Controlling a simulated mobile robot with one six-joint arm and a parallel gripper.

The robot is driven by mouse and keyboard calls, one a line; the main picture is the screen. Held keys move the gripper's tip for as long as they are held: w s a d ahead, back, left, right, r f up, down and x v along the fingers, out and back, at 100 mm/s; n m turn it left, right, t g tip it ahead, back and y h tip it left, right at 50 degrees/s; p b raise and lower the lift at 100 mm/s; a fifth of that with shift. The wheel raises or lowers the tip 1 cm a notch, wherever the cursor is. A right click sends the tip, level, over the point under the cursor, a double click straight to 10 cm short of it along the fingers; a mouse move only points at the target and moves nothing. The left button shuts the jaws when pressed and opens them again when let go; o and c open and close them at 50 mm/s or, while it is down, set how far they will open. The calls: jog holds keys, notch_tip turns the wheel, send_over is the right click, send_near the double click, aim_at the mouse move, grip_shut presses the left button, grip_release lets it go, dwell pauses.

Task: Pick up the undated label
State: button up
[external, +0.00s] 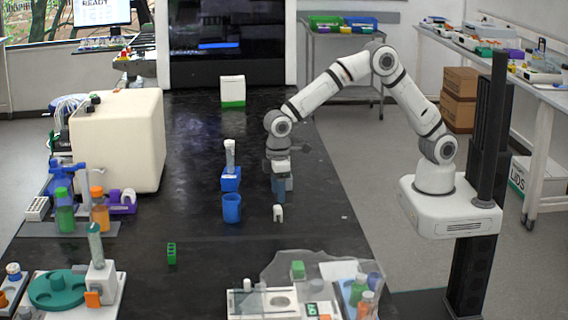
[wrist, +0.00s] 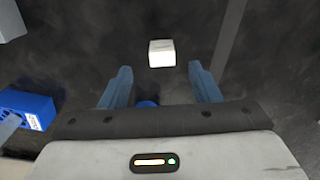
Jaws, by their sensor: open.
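A small white block-shaped piece (wrist: 162,53) lies on the black bench in the wrist view, just ahead of the gap between my fingertips. It looks like the label, but I can read no date on it. A small white piece (external: 278,214) also stands on the bench in the external view, in front of my gripper; I cannot tell for sure that it is the same one. My gripper (external: 282,188) points down over the bench. In the wrist view its blue fingers (wrist: 160,72) are apart with nothing held between the tips.
A blue holder (external: 231,181) with a tube stands left of my gripper, with a blue cup (external: 232,208) in front of it. A blue block (wrist: 28,108) with a white sticker shows in the wrist view. Bench right of my gripper is mostly clear.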

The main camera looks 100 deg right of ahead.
aim_at(278, 207)
notch_tip(278, 207, down, 6)
jog(key=shift+a+f+p, duration=0.1)
jog(key=shift+p, duration=0.3)
jog(key=shift+c, duration=0.3)
jog(key=c, duration=1)
